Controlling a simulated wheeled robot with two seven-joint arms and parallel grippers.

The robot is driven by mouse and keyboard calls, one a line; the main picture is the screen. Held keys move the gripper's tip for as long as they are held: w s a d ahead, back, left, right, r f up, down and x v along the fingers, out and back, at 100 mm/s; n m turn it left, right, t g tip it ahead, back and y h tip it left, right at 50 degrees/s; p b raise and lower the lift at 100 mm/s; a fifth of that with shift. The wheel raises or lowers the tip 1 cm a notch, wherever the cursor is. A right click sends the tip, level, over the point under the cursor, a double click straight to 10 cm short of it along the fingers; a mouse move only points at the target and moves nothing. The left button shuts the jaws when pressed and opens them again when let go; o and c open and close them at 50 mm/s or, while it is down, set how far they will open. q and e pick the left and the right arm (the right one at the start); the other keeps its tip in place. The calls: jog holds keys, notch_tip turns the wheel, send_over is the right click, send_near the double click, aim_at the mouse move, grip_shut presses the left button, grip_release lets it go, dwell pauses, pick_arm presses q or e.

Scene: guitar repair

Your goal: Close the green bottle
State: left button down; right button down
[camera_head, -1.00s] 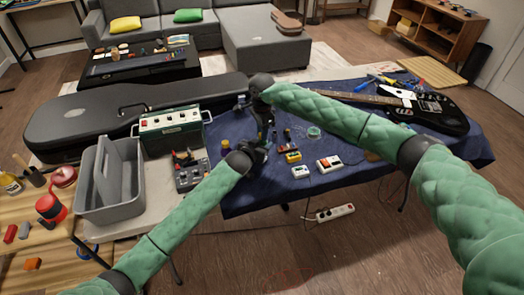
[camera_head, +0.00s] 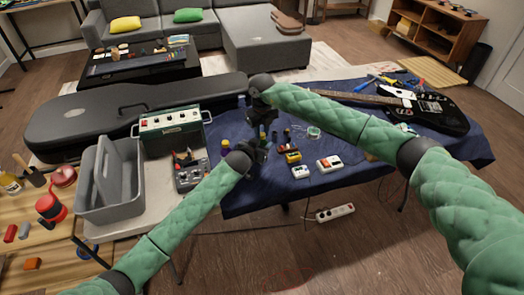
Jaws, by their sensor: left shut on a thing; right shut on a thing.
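My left gripper (camera_head: 261,150) is over the left part of the blue-covered table, dark and low. My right gripper (camera_head: 264,122) is just above and behind it, pointing down toward it. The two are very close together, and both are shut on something. What each holds is small, dark and mostly hidden by the fingers and wrists. I cannot make out the green bottle or its cap clearly, nor tell whether they touch.
The blue-covered table (camera_head: 240,196) holds small pedals (camera_head: 329,164), a green ring-shaped item (camera_head: 314,132) and a black guitar (camera_head: 440,112). A small yellow-topped item (camera_head: 225,145) stands left of my grippers. A grey caddy (camera_head: 108,210), a green amplifier (camera_head: 170,130) and a guitar case (camera_head: 90,118) lie left.

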pick_arm(q)
jog(key=shift+s, duration=0.1)
pick_arm(e)
jog(key=m, duration=0.9)
jog(key=shift+m, duration=0.4)
jog(key=c, duration=1.2)
grip_release()
jog(key=shift+r, duration=2.25)
jog(key=shift+c, duration=0.5)
